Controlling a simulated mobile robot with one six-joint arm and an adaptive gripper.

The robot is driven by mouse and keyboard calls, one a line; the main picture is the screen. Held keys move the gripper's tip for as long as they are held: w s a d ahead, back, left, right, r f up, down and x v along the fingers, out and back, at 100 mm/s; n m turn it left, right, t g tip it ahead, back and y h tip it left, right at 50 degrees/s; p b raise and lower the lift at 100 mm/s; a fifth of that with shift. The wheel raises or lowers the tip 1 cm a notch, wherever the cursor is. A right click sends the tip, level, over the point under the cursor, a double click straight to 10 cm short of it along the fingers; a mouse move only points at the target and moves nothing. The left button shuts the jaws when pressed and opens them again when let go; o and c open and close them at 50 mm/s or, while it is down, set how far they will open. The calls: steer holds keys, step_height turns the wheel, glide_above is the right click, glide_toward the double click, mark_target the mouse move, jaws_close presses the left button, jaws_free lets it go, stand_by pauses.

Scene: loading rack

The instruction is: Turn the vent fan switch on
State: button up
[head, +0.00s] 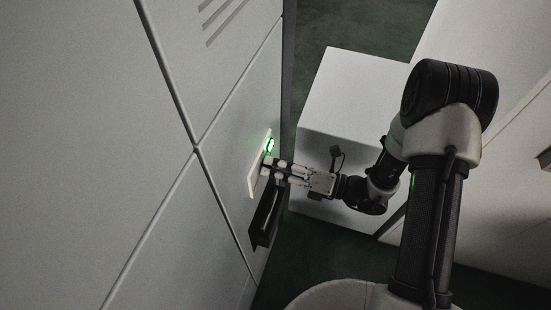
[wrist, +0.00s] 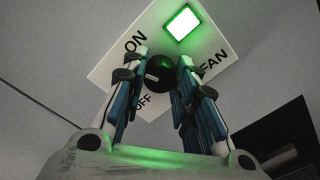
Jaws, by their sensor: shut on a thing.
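The vent fan switch is a white plate (head: 255,178) on the grey wall panel. The plate also shows in the wrist view (wrist: 105,72), with the words ON, OFF and FAN. A round black knob (wrist: 158,72) sits in its middle, between ON and OFF. A square lamp (wrist: 183,23) on the plate is lit green, and its glow shows in the head view (head: 269,145). My gripper (head: 273,168) is at the plate. In the wrist view its fingers (wrist: 162,64) are closed on the knob, one on each side. The knob's exact turn is hard to read.
A black box-like holder (head: 264,218) is on the wall just below the plate, close under my gripper. A white box-shaped block (head: 350,95) stands behind my gripper. Slotted vents (head: 225,20) are higher on the wall. Dark floor shows below.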

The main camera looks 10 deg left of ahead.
steer(key=shift+m+p, duration=1.45)
steer(key=shift+m, duration=0.65)
steer(key=o, duration=1.1)
steer(key=d, duration=0.8)
steer(key=s+d, duration=0.1)
steer(key=d, duration=0.3)
